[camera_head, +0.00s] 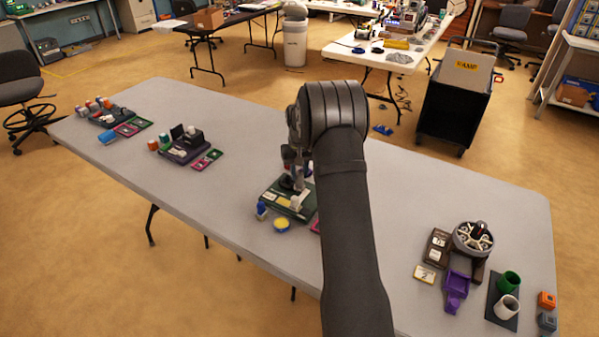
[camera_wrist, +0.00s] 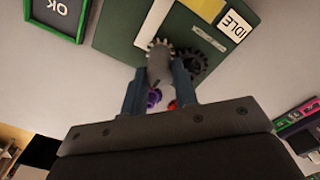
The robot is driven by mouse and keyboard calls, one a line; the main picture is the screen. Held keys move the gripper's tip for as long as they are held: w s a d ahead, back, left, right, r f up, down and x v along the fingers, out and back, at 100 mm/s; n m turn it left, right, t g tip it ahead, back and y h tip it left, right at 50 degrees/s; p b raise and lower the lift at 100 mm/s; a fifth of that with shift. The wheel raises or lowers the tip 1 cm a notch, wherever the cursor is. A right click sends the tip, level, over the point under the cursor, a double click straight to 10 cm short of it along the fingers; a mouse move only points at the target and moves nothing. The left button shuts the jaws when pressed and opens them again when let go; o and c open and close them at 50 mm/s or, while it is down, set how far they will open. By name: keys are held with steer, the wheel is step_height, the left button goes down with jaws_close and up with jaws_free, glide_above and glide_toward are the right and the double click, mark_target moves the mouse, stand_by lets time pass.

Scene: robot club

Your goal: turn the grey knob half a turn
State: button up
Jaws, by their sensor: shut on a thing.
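The grey knob (camera_wrist: 159,62) is in the wrist view, with a toothed grey wheel at its far end. My gripper (camera_wrist: 160,72) has one finger on each side of it and is shut on it. The knob stands at a dark green board (camera_wrist: 118,28), beside a dark gear (camera_wrist: 208,55). A white IDLE card (camera_wrist: 235,24) is on the board. In the head view, my gripper (camera_head: 291,172) is low over the same green board (camera_head: 277,201); my arm hides part of the board, and I cannot make out the knob there.
In the wrist view, a small purple part (camera_wrist: 153,97) and a red part show behind the fingers, and a green-framed OK sign (camera_wrist: 58,14) lies apart. In the head view, a blue piece (camera_head: 262,210) and a yellow disc (camera_head: 282,224) sit in front of the board.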

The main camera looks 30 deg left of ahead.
mark_target(300, 174)
steer(key=m, duration=0.4)
steer(key=shift+m, duration=0.3)
steer(key=m, duration=0.4)
steer(key=shift+m, duration=0.3)
steer(key=m, duration=0.4)
steer(key=shift+m, duration=2.4)
steer(key=o, duration=1)
step_height(300, 174, up, 18)
steer(key=shift+f, duration=0.25)
